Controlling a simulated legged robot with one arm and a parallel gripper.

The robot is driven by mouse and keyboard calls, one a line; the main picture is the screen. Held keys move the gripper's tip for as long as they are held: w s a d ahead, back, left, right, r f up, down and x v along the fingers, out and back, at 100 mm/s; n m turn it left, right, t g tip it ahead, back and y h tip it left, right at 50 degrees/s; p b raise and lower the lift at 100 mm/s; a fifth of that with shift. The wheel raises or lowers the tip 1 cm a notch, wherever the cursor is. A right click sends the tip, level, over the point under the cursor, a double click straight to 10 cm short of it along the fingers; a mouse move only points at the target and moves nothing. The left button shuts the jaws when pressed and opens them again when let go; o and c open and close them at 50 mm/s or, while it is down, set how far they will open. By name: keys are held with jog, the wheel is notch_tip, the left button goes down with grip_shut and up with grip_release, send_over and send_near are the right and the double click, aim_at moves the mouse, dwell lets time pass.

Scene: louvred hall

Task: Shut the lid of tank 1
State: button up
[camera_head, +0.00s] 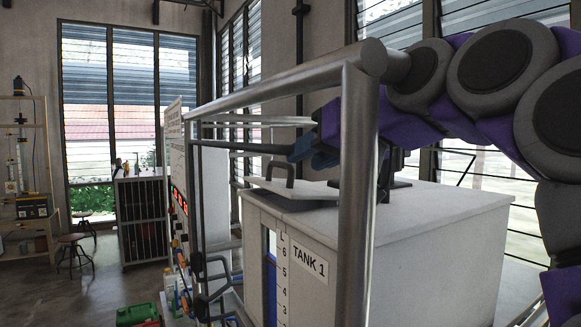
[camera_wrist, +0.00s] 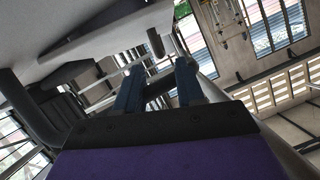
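Tank 1 (camera_head: 430,245) is a pale box with a "TANK 1" label and a level scale on its front. Its lid (camera_head: 318,190) is a thin pale panel on top with a dark arched handle (camera_head: 283,171). The lid looks low and slightly tilted; whether it is fully seated I cannot tell. My gripper (camera_head: 303,150), with blue fingers, is just above and right of the handle in the head view, partly hidden by a rail post. In the wrist view my gripper (camera_wrist: 158,88) has its fingers apart. A dark bar shows between them, but I cannot tell what it is.
A metal guard rail (camera_head: 358,200) stands in front of the tank, close to my arm. A panel with red displays (camera_head: 180,200) is at the left. A dark cabinet (camera_head: 142,218), stools (camera_head: 73,252) and open floor lie farther left. A green crate (camera_head: 138,314) is at the bottom.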

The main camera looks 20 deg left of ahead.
jog(key=v, duration=0.9)
jog(key=shift+w, duration=0.1)
